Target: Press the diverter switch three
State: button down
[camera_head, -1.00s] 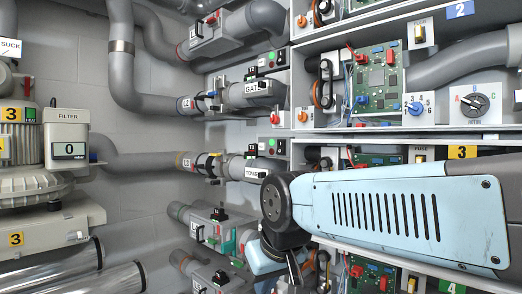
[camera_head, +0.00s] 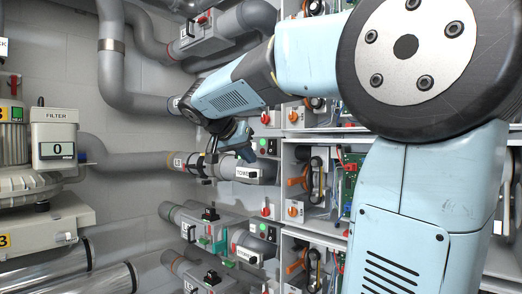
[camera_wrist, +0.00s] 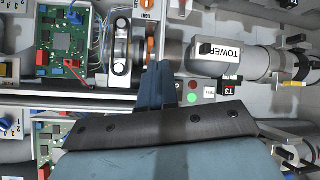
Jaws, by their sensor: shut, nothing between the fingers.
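Diverter switch three shows in the wrist view as a black switch (camera_wrist: 230,88) labelled T3, with a red top. It sits on a light box (camera_wrist: 208,91) with a green and a red button, beside the pipe marked TOWER (camera_wrist: 226,62). In the head view the box (camera_head: 268,147) with its green and red buttons shows just right of my gripper (camera_head: 242,139), which hides the switch. My gripper (camera_wrist: 164,72) is shut and empty. In the wrist view its blue fingers lie left of the box, apart from the T3 switch.
A shelf with a green circuit board (camera_wrist: 70,45) and an orange-handled part (camera_wrist: 150,48) lies near the fingers. Grey pipes (camera_head: 133,160) run along the wall. Another button box (camera_head: 267,232) stands lower down. The filter machine (camera_head: 58,140) is at far left.

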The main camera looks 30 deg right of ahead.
aim_at(272, 151)
jog(key=w+r+m+h, duration=0.3)
jog(key=w+r+m, duration=0.1)
jog(key=w+r, duration=0.2)
jog(key=shift+w+d+r, duration=0.15)
jog(key=shift+w+r, duration=0.15)
jog(key=shift+w, duration=0.25)
jog(key=shift+d, duration=0.1)
jog(key=x, duration=1.4)
jog(key=shift+s+d, duration=0.1)
jog(key=shift+d, duration=0.15)
jog(key=shift+a, duration=0.25)
jog(key=shift+r, duration=0.15)
